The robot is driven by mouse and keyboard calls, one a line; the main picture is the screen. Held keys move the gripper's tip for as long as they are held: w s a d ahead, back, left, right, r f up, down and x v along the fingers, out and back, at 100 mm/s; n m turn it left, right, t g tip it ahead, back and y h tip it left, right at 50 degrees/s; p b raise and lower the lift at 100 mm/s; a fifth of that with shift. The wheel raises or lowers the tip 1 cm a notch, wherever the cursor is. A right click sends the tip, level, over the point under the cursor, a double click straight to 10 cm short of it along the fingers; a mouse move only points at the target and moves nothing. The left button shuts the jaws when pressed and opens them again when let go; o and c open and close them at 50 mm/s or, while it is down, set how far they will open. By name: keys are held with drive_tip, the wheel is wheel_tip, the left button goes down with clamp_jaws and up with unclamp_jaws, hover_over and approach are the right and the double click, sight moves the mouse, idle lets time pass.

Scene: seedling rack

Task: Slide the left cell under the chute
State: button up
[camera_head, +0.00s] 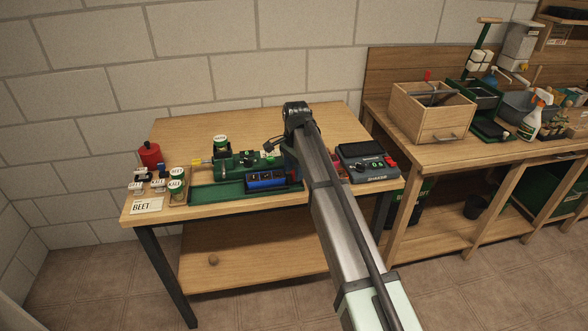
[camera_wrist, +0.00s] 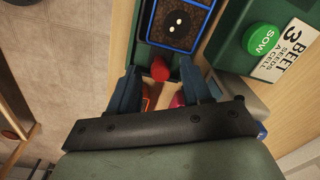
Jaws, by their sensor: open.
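The blue-rimmed cell tray (camera_head: 265,180) sits in the green channel (camera_head: 217,191) at the front of the bench, with dark cells side by side. In the wrist view, one dark cell (camera_wrist: 178,22) shows two pale dots; the rest of the tray is cut off at the top. A red knob (camera_wrist: 160,69) is at the tray's near end. My gripper (camera_wrist: 157,74) is open, its fingers on either side of the knob; I cannot tell whether they touch it. The green seeder (camera_head: 236,160) with a white-topped jar (camera_head: 221,141) stands behind the tray; its chute outlet is unclear.
Seed jars (camera_head: 176,181), a BEET label (camera_head: 147,205) and a red bottle (camera_head: 150,154) stand left.

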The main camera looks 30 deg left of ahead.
drive_tip(key=shift+c, duration=0.3)
clamp_jaws()
idle(0.3)
